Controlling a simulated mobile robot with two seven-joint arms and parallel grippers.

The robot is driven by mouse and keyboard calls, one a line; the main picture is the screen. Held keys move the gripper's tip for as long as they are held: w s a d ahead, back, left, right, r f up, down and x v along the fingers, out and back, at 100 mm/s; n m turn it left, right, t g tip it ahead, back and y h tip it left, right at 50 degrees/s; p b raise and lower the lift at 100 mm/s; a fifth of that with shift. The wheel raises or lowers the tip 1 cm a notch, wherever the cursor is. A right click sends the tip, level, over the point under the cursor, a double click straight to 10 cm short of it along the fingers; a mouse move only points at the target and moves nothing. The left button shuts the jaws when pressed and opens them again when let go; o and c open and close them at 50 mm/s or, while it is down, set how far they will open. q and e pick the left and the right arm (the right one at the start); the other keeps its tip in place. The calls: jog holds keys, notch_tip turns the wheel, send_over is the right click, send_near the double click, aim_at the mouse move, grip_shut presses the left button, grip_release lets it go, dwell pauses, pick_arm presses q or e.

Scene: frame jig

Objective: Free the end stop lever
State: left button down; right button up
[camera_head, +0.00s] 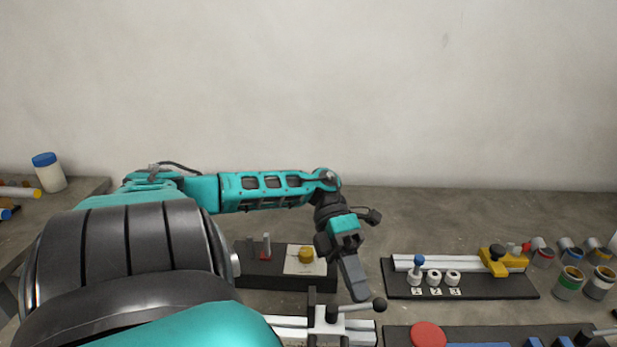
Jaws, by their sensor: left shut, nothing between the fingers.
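A lever with a dark ball knob (379,305) sticks out to the right from a light block (326,322) on a pale rail (362,329) at the bottom centre. It looks like the end stop lever, and it lies nearly level. My left gripper (358,294) points down with its fingers shut and empty. Its tips appear just above and left of the knob, close to the lever; I cannot tell if they touch. The lower part of the jig is cut off by the picture edge. My right gripper is not in view.
A dark base with a red lever (266,246) and a yellow knob (306,255) lies behind left. On the right, a black board (471,291) holds a rail, white rollers and a yellow clamp (497,262). Several cans (568,283) stand beyond. A red disc (428,335) lies at the front.

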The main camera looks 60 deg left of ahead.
pick_arm(q)
jog(key=shift+d, duration=0.2)
dwell(0.5)
